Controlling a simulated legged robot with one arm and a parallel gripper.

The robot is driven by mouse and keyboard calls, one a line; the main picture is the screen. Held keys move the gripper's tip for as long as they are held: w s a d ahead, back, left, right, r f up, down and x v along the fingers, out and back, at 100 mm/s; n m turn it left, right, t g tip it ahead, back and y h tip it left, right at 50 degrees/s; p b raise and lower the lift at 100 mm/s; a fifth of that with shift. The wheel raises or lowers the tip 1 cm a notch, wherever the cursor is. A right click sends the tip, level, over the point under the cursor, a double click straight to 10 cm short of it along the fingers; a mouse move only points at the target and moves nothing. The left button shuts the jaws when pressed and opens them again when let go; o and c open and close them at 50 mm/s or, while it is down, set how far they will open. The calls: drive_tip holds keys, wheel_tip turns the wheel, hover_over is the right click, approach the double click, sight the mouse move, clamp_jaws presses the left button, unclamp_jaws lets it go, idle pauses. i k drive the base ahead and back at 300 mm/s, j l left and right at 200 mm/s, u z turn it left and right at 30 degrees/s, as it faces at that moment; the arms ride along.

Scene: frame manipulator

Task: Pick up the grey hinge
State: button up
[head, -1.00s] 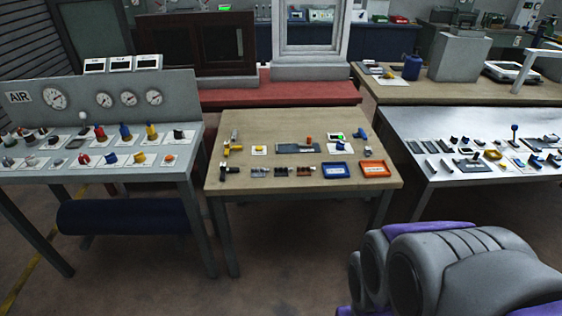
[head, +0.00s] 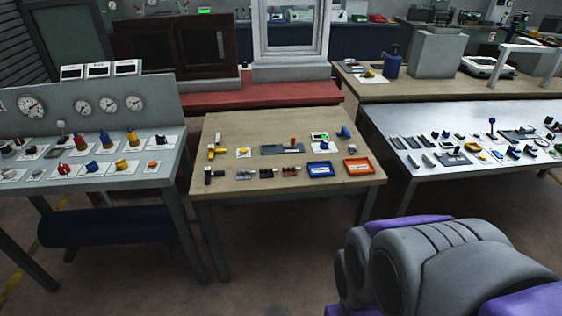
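A small grey piece (head: 246,174), probably the grey hinge, lies in the front row on the wooden-topped middle table (head: 230,132). It is too small to make out its shape. To its right lie a darker piece (head: 267,173) and a brownish piece (head: 290,172) of similar size. A black-and-metal part (head: 213,175) lies to its left. My gripper is not in view. A grey and purple part of my own body fills the lower right, well short of the table.
A blue tray (head: 321,176) and an orange tray (head: 372,171) sit at the table's front right. A gauge bench (head: 90,186) stands to the left, a metal table (head: 386,126) to the right. The floor before the middle table is clear.

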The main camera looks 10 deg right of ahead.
sight(244, 177)
drive_tip(key=i+l+u, duration=0.1)
drive_tip(key=u, duration=0.25)
drive_tip(key=i+l+u, duration=0.1)
drive_tip(key=u, duration=0.3)
drive_tip(key=i+l, duration=0.15)
drive_tip(key=l, duration=0.2)
drive_tip(key=i+l+u, duration=0.15)
drive_tip(key=i+l, duration=0.2)
drive_tip(key=l, duration=0.3)
drive_tip(key=i+l+u, duration=0.15)
drive_tip(key=l, duration=0.2)
drive_tip(key=i+l, duration=0.15)
drive_tip(key=l, duration=0.2)
drive_tip(key=i+l+u, duration=0.15)
drive_tip(key=l, duration=0.2)
drive_tip(key=i+l, duration=0.1)
drive_tip(key=l, duration=0.3)
drive_tip(key=u, duration=0.05)
